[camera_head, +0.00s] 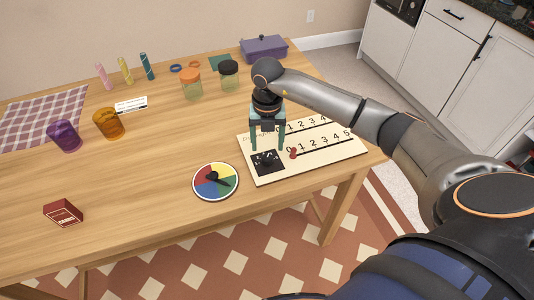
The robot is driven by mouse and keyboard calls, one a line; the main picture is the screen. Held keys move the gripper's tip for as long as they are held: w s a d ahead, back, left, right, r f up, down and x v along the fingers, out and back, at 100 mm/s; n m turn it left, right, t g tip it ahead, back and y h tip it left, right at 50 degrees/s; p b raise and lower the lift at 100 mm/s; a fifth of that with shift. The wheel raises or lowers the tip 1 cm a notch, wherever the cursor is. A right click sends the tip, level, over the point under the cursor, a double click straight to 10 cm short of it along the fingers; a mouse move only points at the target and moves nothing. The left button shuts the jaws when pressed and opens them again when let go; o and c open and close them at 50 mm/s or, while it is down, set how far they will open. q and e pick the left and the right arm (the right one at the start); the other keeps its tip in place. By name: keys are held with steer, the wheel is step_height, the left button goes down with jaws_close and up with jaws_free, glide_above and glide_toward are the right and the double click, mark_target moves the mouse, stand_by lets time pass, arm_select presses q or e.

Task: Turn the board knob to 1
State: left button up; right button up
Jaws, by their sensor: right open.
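The cream board (329,163) lies flat on the table near its right end. It carries two rows of numbers running from 0 to 5. A small red piece (293,154) sits at the left end of the nearer row, beside the 0. A dark square (268,163) with pale marks is at the board's near left corner. I cannot tell which part is the knob. My right gripper (267,146) points down over the board's left part, with its two teal fingers apart and nothing seen between them. It hides part of the farther row. My left gripper is not in view.
A round coloured spinner (215,181) lies left of the board, and a red card box (63,213) is farther left. Purple (65,136) and orange (109,124) cups, jars (229,76) and a purple lidded box (264,48) stand behind. The table's middle is clear.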

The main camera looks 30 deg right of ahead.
mark_target(267, 157)
step_height(267, 157, down, 5)
steer(key=shift+f, duration=0.1)
stand_by(0.3)
jaws_close()
stand_by(0.5)
